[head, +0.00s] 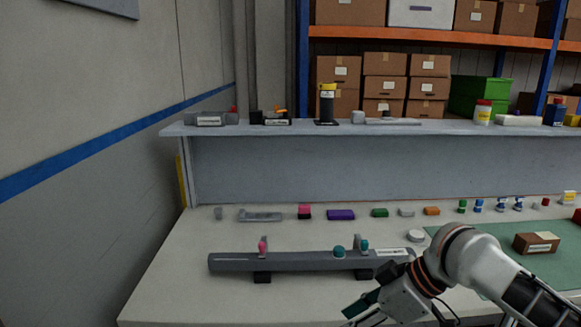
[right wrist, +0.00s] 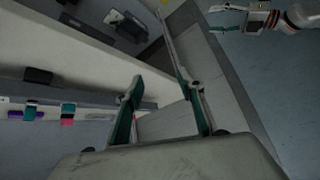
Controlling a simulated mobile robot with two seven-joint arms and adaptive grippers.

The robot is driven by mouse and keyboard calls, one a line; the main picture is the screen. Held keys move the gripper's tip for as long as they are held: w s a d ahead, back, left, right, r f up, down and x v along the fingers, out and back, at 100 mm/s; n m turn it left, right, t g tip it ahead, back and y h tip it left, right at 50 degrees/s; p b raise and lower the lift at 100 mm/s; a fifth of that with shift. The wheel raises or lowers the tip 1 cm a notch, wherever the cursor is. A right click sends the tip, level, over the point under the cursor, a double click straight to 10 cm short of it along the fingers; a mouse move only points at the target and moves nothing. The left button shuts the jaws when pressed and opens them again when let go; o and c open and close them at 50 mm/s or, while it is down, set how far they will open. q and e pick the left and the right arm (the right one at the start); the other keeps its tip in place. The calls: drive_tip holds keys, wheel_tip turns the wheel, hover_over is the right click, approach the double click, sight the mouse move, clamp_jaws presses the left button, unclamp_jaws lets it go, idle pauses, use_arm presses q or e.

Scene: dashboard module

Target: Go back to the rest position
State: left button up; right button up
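My right gripper (head: 362,308) is at the bottom of the head view, over the table's front part and just below the dashboard module (head: 310,261). In the right wrist view its two teal-padded fingers (right wrist: 160,85) stand apart with nothing between them. The long dark grey module lies on the table, with a pink knob (head: 263,247) and teal knobs (head: 339,252) on it. My left gripper (right wrist: 222,18) shows at the top right of the right wrist view, its fingers apart and empty. It is outside the head view.
The white table (head: 170,280) has a row of small coloured parts along its back, including a purple block (head: 341,215). A brown box (head: 536,243) sits on a green mat (head: 490,240) at the right. A raised shelf (head: 400,128) stands behind. The table's left front is clear.

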wheel_tip(320, 180, down, 17)
drive_tip(key=w+a+m+t+y, duration=0.1)
drive_tip(key=a+m+t, duration=0.1)
drive_tip(key=m+t, duration=0.35)
drive_tip(key=s+d+f+m+t+h, duration=0.1)
drive_tip(key=s+d+f+h, duration=0.1)
drive_tip(key=s+d+f, duration=0.3)
drive_tip(key=s+d+f+m+t+h, duration=0.1)
drive_tip(key=s+d+f+h, duration=0.2)
drive_tip(key=s+f, duration=0.7)
drive_tip(key=s+d, duration=0.1)
drive_tip(key=d, duration=0.1)
drive_tip(key=shift+d+f, duration=0.2)
drive_tip(key=shift+d, duration=0.15)
drive_tip(key=shift+t, duration=0.25)
